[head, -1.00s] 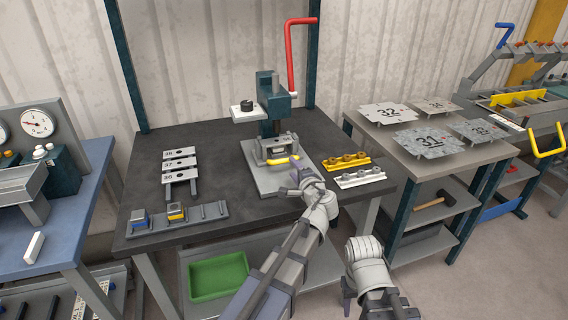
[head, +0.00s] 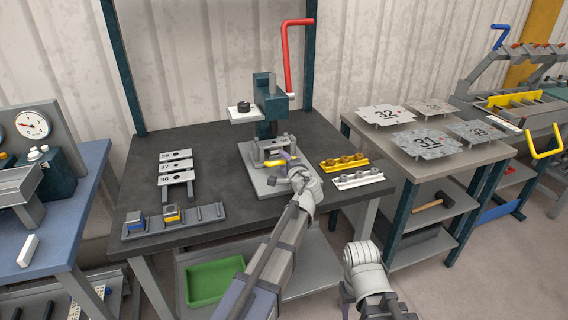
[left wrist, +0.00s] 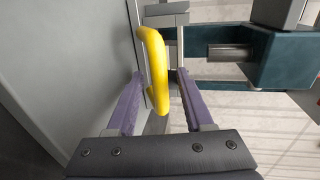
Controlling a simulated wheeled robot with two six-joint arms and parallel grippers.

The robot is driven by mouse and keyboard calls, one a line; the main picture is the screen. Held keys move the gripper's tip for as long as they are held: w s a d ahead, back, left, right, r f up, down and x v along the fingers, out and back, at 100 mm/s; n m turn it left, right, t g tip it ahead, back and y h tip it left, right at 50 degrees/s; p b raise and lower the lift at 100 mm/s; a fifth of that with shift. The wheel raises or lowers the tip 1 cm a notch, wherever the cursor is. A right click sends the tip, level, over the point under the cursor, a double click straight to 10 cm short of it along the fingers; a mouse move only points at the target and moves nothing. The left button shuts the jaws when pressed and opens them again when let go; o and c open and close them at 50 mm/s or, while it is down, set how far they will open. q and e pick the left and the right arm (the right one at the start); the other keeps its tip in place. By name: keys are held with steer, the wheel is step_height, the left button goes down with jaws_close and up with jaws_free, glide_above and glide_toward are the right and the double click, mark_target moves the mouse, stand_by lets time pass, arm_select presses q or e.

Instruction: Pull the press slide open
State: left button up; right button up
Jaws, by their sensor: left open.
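The press (head: 268,105) stands on the dark bench, with its grey slide (head: 272,150) low at the front and a yellow handle (head: 275,163) on the slide. My left gripper (head: 288,172) is at the handle in the head view and partly covers it. In the left wrist view the yellow handle (left wrist: 155,62) reaches between the two purple fingers of my left gripper (left wrist: 157,95). The fingers stand apart, with a gap on each side of the handle. My right arm shows at the bottom of the head view; its gripper cannot be made out.
A red lever (head: 290,55) rises from the press. Numbered plates (head: 178,168) and a grey rack (head: 175,221) lie left on the bench. A yellow block (head: 344,162) and a white block (head: 358,178) lie close right of my left gripper.

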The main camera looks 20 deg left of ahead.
arm_select(q)
steer(key=shift+c, duration=0.3)
jaws_close()
stand_by(1.0)
